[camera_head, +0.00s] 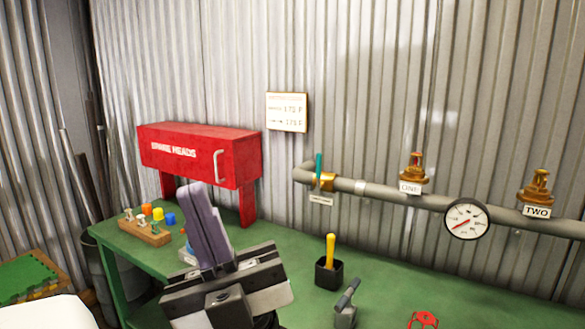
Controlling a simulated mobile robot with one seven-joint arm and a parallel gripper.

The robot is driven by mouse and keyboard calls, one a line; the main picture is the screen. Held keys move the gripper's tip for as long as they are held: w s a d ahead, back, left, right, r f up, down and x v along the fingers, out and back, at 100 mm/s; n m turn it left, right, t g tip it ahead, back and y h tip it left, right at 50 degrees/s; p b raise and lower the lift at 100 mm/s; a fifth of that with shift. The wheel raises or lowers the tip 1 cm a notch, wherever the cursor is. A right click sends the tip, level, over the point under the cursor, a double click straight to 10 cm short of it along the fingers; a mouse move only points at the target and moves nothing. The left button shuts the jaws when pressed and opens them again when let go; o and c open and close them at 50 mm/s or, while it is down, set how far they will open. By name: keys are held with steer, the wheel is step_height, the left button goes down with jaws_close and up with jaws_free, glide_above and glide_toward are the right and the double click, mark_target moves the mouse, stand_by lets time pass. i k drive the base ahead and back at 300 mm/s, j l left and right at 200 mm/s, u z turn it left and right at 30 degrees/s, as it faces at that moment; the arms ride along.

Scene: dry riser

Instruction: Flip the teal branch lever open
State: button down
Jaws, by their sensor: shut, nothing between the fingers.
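The teal branch lever (318,165) stands upright on a brass valve (323,182) near the left end of the grey wall pipe (378,190). The lever points up, across the line of the pipe. A small white tag (320,199) hangs under the valve; its writing is too small to read. My gripper (198,190) is in front of the bench, left of and lower than the lever in the picture, with clear space between them. Its fingers are together, point upward and hold nothing. Nothing hides the lever.
A red cabinet marked SPARE HEADS (200,155) stands behind my gripper. The green bench (400,285) holds a black cup with a yellow-handled tool (329,265), a grey tool (346,305) and a red handwheel (423,320). Brass valves and a gauge (466,219) sit along the pipe rightward.

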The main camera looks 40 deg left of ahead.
mark_target(319, 155)
steer(key=i+j+u, duration=0.15)
steer(key=j+u, duration=0.2)
steer(key=u, duration=0.15)
steer(key=i+j+u, duration=0.25)
steer(key=u, duration=0.2)
steer(key=k+l+z, duration=0.1)
steer(key=l+z, duration=0.35)
